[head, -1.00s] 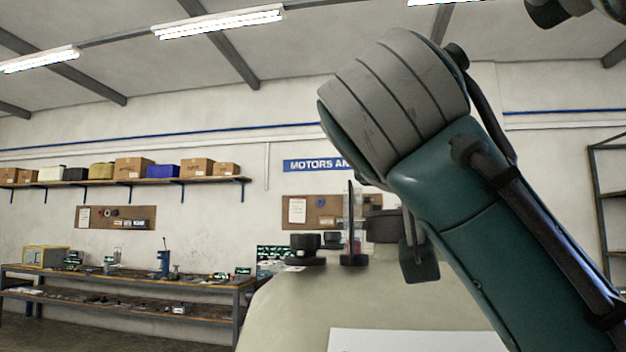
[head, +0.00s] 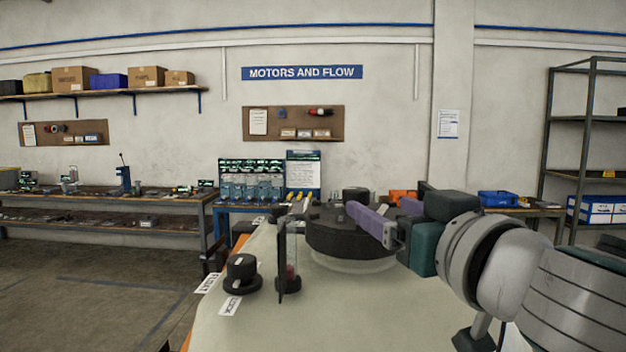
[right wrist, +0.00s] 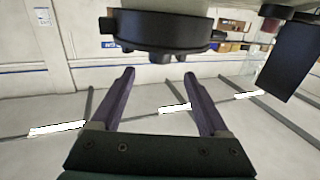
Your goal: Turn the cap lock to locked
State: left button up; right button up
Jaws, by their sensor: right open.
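A large black round cap (head: 345,240) sits on a pale collar on top of the cream tank (head: 330,315). A smaller black knob (head: 241,270) with a pale mark on top stands left of it, beside a white label reading LOCK (head: 230,305). My right gripper (head: 375,207) is at the cap's right side, its purple fingers open and reaching over or beside the cap; contact cannot be told. In the right wrist view, the open fingers (right wrist: 158,75) point at the black cap (right wrist: 160,30), with nothing visible between them. My left gripper is not in view.
A thin upright dark plate with a clear tube (head: 287,262) stands between knob and cap. A second white label (head: 209,283) lies by the knob. Workbenches (head: 110,210) and a shelf rack (head: 585,140) stand behind. The tank's front top is clear.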

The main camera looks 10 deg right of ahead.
aim_at(361, 196)
jog(key=shift+w+a+p, duration=0.15)
jog(key=shift+w+p, duration=0.15)
jog(key=shift+w, duration=1.7)
jog(key=shift+w+a+p, duration=0.15)
jog(key=shift+w+p, duration=0.15)
jog(key=shift+w, duration=1.65)
jog(key=shift+c, duration=0.3)
grip_shut()
